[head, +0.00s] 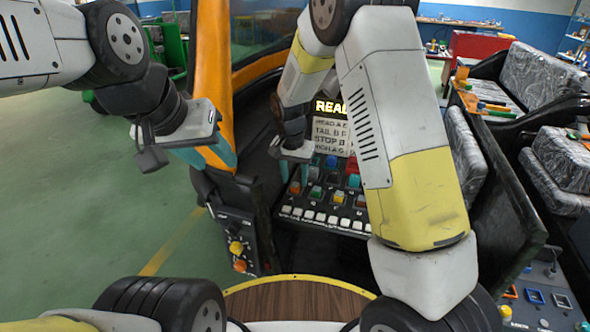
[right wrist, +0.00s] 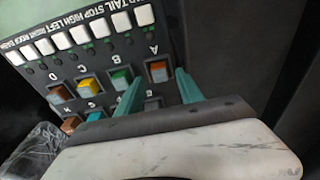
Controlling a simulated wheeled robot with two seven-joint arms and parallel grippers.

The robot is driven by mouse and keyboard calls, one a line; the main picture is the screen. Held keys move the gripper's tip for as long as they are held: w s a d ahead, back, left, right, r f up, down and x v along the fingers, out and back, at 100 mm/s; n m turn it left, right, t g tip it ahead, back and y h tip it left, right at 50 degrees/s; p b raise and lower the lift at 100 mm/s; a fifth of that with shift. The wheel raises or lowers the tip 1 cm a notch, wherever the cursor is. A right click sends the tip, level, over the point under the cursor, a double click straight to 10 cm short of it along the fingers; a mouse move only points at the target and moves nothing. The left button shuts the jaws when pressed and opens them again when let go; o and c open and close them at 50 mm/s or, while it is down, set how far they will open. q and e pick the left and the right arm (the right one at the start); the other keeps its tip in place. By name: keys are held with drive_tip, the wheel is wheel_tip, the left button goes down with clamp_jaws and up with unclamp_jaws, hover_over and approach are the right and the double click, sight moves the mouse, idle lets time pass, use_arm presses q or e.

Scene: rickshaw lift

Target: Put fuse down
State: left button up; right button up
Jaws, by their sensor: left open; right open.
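Several coloured fuse-like blocks sit in a black panel (head: 325,222) in the head view; I cannot tell which one is the task's fuse. My right gripper (head: 295,170) is over the panel's left part. In the right wrist view, the teal fingers of this gripper (right wrist: 158,90) are apart. An orange block (right wrist: 158,71) in the slot marked A shows just past the gap between them. A green block (right wrist: 120,78) and a yellow block (right wrist: 88,85) sit in neighbouring slots.
An orange post (head: 212,60) stands between my grippers. A lit sign (head: 330,106) and label board are behind the panel. A black box with knobs (head: 237,243) is left of it. Wrapped grey seats (head: 545,80) are at right. Green floor (head: 80,210) is clear at left.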

sight(294, 194)
wheel_tip(294, 194, up, 10)
drive_tip(key=s, duration=0.2)
drive_tip(key=s+d+r+n+t+y, duration=0.1)
drive_tip(key=s+d+r+y, duration=0.1)
drive_tip(key=s+d+r, duration=0.7)
drive_tip(key=s+d+r+n+t, duration=0.1)
drive_tip(key=s+d+r, duration=0.1)
drive_tip(key=s, duration=0.5)
drive_tip(key=s+d+r+n+t, duration=0.2)
drive_tip(key=s+d, duration=0.1)
drive_tip(key=s, duration=0.5)
drive_tip(key=shift+s+d+r+y, duration=0.15)
drive_tip(key=shift+s+r+y, duration=0.05)
drive_tip(key=shift+r+y, duration=0.2)
